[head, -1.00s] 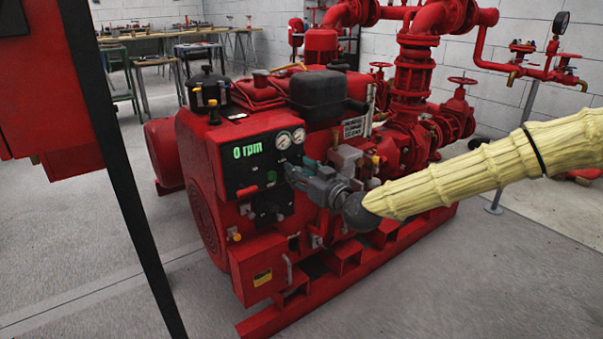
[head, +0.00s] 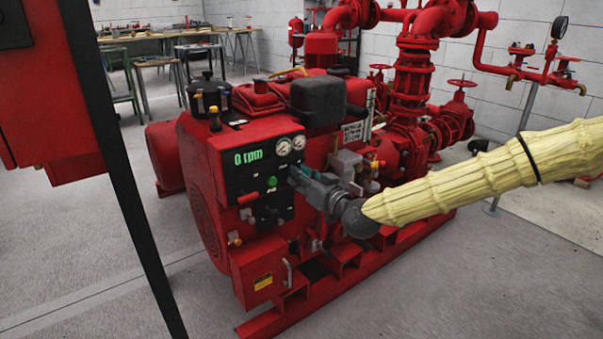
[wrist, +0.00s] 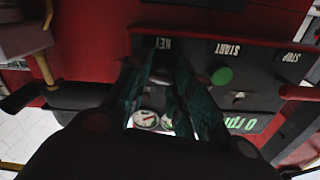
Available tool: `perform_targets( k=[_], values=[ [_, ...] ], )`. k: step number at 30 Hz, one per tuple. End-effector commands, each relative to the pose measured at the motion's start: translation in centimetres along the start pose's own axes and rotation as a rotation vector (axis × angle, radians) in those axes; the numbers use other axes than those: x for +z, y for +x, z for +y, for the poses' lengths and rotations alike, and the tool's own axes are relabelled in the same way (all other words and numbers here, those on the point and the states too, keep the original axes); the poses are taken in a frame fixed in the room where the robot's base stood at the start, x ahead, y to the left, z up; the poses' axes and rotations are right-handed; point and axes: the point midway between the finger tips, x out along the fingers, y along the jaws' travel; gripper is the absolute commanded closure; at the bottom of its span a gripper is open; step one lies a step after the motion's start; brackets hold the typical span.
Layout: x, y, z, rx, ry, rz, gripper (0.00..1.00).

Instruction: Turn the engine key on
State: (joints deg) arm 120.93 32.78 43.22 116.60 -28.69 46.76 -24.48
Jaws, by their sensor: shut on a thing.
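The engine's black control panel (head: 229,178) faces me on the red pumpset, with a green "0 rpm" readout (head: 248,157). My gripper (head: 293,173) reaches the panel's right side from the right. In the wrist view its dark green fingers (wrist: 160,72) are close together, just at the "KEY" label (wrist: 163,43). They are shut on the engine key, which is mostly hidden between the fingertips. A green button (wrist: 222,76) by the "START" label (wrist: 225,47) sits beside the fingers. The "0 rpm" display also shows in the wrist view (wrist: 250,123).
A red lever (head: 248,197) is on the panel's left, near the green button. Two round gauges (head: 291,145) sit above my gripper. A dark post (head: 122,180) and red cabinet (head: 32,100) stand at the left. The floor in front is clear.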

Motion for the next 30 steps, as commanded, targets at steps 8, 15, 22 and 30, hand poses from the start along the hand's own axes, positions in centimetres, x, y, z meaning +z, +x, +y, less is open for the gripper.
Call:
perform_targets(
  k=[8,15,22,30],
  values=[
    [-0.21,0.00,0.09,0.002,0.241,-0.001,1.00],
    [-0.10,0.00,0.22,0.003,0.416,0.000,1.00],
    [-0.04,0.03,0.23,0.002,0.527,0.001,1.00],
    [0.01,0.04,0.27,0.002,0.579,0.001,1.00]
  ],
)
